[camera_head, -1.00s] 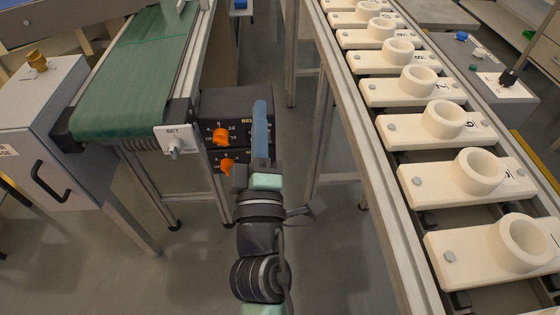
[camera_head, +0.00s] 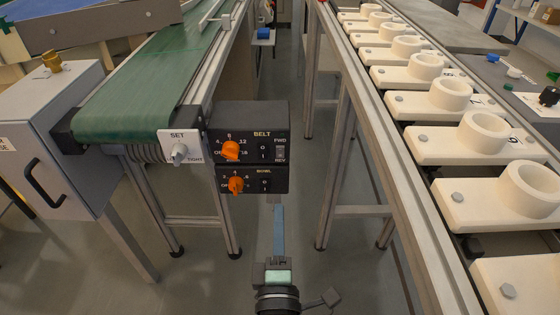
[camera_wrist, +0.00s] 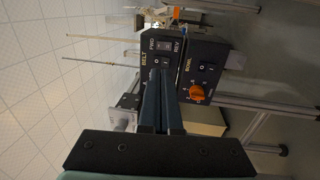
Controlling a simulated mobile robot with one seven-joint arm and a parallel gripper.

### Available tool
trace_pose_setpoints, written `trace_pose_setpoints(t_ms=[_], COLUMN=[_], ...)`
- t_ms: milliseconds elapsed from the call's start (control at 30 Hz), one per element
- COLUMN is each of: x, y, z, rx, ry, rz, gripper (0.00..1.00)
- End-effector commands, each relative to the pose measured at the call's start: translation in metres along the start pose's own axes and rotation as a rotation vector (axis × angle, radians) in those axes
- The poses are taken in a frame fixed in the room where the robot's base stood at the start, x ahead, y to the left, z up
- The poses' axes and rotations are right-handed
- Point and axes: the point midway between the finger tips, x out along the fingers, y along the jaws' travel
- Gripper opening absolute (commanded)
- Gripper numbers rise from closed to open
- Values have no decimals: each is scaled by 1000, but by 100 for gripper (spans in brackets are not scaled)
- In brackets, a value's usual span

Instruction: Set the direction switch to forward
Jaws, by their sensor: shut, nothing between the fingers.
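The direction switch (camera_head: 280,152) is a small slider between the FWD and REV labels, at the right of the black BELT panel (camera_head: 265,118). Its lever is too small to tell which way it is set. It also shows in the wrist view (camera_wrist: 164,45), just beyond the fingertips. My gripper (camera_head: 278,208) is shut and empty, its blue fingers pointing at the panel from below in the head view. In the wrist view the closed fingers (camera_wrist: 161,75) overlap the BELT part of the panel; contact cannot be told.
An orange BELT knob (camera_head: 230,149) and a rocker (camera_head: 263,150) sit left of the switch. The BOWL panel with its orange knob (camera_head: 236,184) is below. A SET knob (camera_head: 179,152) is further left. A rail with white holders (camera_head: 470,142) runs along the right.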

Motion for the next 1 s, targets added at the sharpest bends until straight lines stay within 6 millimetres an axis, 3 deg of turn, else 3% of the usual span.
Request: trace_pose_setpoints(t_ms=[167, 700, 1000], x=[16, 110, 136], y=[2, 0, 0], z=[0, 0, 0], rx=[0, 1, 1], ry=[0, -1, 0], rz=[2, 2, 1], gripper=[0, 0, 0])
